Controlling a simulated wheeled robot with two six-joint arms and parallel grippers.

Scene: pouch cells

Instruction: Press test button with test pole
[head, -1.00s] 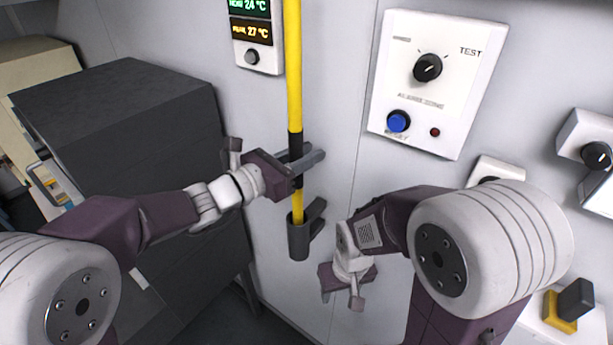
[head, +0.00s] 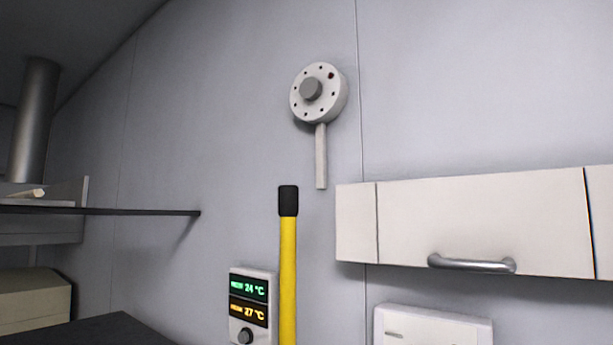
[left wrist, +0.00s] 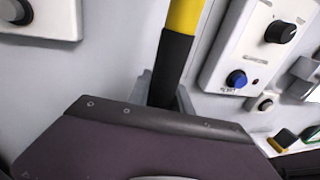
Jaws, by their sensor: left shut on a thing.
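The yellow test pole (head: 288,270) stands upright in the head view, its black tip (head: 288,201) below and left of a round white alarm unit (head: 319,93) high on the wall. The grey button (head: 311,89) is in the middle of that unit; the tip is apart from it. In the left wrist view my left gripper (left wrist: 162,92) is shut on the pole's black grip (left wrist: 170,66), with yellow shaft above. My left gripper is outside the head view. My right gripper is in neither current view.
A white wall cabinet (head: 480,222) with a metal handle is right of the pole tip. A temperature display (head: 249,303) is beside the shaft. A dark shelf (head: 120,211) is at left. The blue reset button (left wrist: 236,79) shows in the wrist view.

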